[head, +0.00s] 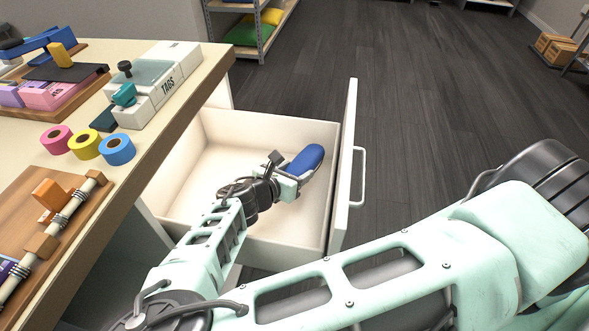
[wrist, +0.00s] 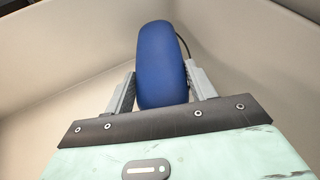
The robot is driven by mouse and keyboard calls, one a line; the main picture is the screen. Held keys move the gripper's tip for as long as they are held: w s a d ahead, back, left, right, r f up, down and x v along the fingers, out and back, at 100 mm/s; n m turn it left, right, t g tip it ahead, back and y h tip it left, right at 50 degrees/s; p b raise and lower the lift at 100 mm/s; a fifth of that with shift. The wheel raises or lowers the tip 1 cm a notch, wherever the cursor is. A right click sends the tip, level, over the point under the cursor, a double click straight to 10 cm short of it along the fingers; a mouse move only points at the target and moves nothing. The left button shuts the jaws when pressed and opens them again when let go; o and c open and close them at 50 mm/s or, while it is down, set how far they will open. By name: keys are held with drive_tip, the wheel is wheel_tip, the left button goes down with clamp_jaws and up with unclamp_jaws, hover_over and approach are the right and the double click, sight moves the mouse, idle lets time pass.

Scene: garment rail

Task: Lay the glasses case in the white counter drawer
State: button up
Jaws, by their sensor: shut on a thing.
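The blue glasses case (head: 307,160) is over the open white counter drawer (head: 270,128), inside the outline of its walls. My gripper (head: 290,172) is shut on the case. In the wrist view the case (wrist: 162,62) stands out between the two fingers of my gripper (wrist: 163,88), with pale drawer walls around it. The drawer is pulled out from the counter and its visible floor is empty. The case's underside is hidden, so I cannot tell whether it touches the drawer floor.
The drawer front with its handle (head: 358,178) stands at the right. A shelf (head: 235,25) stands behind. Dark floor is clear beyond the drawer.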

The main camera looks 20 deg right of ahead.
drive_tip(key=o, duration=1)
drive_tip(key=shift+r, duration=0.35)
drive_tip(key=v, duration=1.2)
drive_tip(key=shift+r, duration=0.2)
